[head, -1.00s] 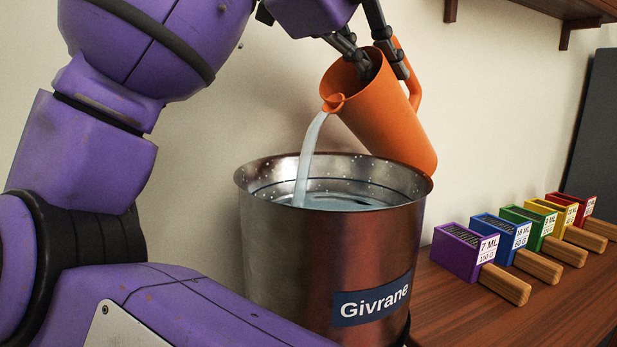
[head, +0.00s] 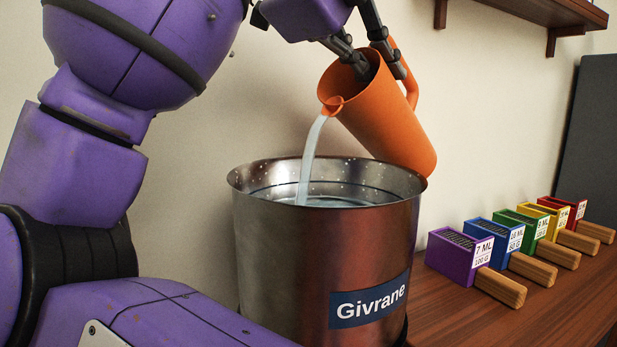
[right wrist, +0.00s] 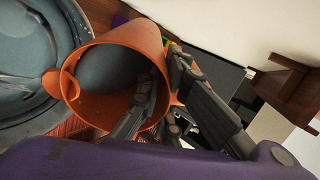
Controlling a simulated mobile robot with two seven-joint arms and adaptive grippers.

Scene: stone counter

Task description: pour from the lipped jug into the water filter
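The orange lipped jug (head: 385,115) is tilted over the water filter (head: 325,255), a metal bucket labelled "Givrane". A pale stream of water (head: 311,160) runs from the jug's lip into the filter, which has water inside below its rim. My right gripper (head: 374,70) is shut on the jug's wall near the handle, one finger inside the mouth and one outside. In the right wrist view the gripper (right wrist: 163,98) pinches the jug (right wrist: 130,45), which still holds grey-blue water; the filter (right wrist: 62,35) is at the left. My left gripper is not in view.
Several coloured boxes with wooden handles, the nearest purple (head: 455,258), stand in a row on the wooden surface (head: 455,318) right of the filter. A dark panel (head: 590,140) stands at the far right. A wooden shelf (head: 540,10) is at upper right.

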